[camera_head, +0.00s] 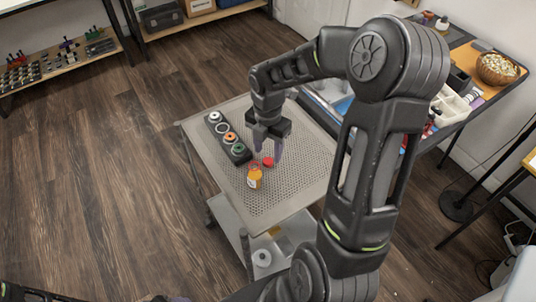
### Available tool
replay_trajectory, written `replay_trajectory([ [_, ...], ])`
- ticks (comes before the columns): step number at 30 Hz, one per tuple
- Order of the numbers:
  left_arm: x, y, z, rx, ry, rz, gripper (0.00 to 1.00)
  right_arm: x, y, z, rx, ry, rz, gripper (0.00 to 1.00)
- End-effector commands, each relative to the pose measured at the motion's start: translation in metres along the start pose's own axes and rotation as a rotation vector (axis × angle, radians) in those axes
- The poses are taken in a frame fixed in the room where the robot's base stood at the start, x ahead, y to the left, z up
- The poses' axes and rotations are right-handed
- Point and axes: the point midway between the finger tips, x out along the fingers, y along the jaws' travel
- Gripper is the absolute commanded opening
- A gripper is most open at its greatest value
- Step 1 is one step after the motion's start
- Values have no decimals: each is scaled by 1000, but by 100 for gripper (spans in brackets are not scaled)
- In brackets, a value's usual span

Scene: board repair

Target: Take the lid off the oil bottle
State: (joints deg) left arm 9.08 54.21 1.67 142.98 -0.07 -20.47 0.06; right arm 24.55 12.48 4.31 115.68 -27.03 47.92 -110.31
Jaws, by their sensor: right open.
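The oil bottle (254,179), small and orange-yellow with a pale label, stands upright on the perforated grey tabletop (290,192) of a cart. A small red lid (268,162) shows just behind and right of the bottle, apart from its top; it seems to rest on the tabletop. My right gripper (267,152) points down over the lid with its fingers apart. The fingertips are close to the lid, and I see nothing gripped between them. Of my left arm, only dark parts show at the bottom edge; its jaws cannot be made out.
A dark rack (240,157) with several round coloured pieces lies left of the gripper. A side table at the right holds a bowl (497,68) and white bins (452,104). My right arm hides part of the cart's right side. The tabletop's front is clear.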

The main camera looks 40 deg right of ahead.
Motion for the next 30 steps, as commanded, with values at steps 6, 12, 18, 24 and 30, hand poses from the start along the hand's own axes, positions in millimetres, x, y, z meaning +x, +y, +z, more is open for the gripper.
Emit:
replay_trajectory([
  [6,-2,1,0,0,0,0,62,-49,1,1,0,-3,5,47],
  [12,-2,1,0,0,0,0,62,-78,1,0,0,-1,3,47],
  [18,-2,1,0,0,0,0,62,-86,0,0,0,1,1,47],
  [24,-2,1,0,0,0,0,62,-86,0,0,0,1,1,47],
  [30,-2,1,0,0,0,0,62,-85,0,0,0,1,0,47],
])
